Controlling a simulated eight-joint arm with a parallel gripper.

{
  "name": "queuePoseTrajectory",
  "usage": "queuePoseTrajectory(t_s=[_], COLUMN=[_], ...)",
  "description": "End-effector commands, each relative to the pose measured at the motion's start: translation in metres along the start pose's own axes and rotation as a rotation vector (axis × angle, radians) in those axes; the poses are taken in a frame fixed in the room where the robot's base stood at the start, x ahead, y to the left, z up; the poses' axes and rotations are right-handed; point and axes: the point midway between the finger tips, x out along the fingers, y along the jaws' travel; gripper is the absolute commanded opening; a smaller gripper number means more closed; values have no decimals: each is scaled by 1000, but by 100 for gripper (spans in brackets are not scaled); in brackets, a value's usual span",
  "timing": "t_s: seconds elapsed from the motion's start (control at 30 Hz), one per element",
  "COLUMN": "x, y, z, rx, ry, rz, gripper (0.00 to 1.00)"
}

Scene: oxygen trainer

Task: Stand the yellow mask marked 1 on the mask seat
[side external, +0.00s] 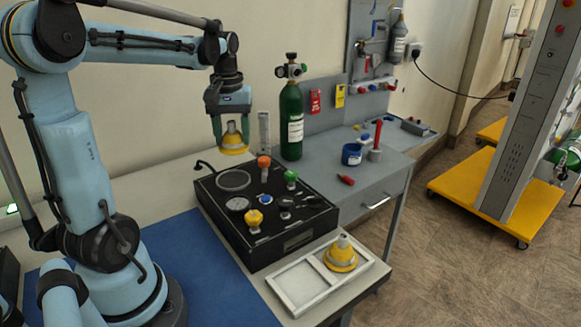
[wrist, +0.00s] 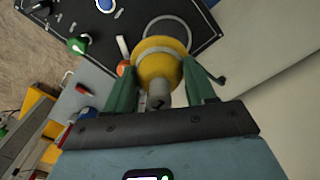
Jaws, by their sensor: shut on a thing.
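My gripper (side external: 232,138) is shut on a yellow mask (side external: 233,148) with a grey neck, held upright in the air above the back left of the black console. In the wrist view the mask (wrist: 160,66) sits between the green fingers of my gripper (wrist: 162,88). A dark mark shows on its neck, too small to read surely. A pale ring (side external: 233,180) on the console, likely the mask seat, lies below the mask, apart from it. The ring (wrist: 170,24) is partly hidden by the mask in the wrist view. A second yellow mask (side external: 340,256) stands in the white tray.
The black console (side external: 285,250) carries a mesh disc (side external: 238,204) and orange (side external: 264,163), green (side external: 291,177) and yellow (side external: 254,219) knobs. A green cylinder (side external: 291,120) stands behind it. The white tray (side external: 297,287) has a bare left compartment. A black hose curves beside the ring.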

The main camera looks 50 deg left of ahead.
Motion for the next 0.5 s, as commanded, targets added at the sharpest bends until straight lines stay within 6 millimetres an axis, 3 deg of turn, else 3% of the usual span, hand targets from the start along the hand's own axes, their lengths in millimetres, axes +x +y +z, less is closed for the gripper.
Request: queuePoseTrajectory(t_s=[0.13,0.5], x=[-1,-1], y=[-11,-12], z=[-8,-7], rx=[-42,-44], ry=[0,0], rz=[0,6], gripper=[24,24])
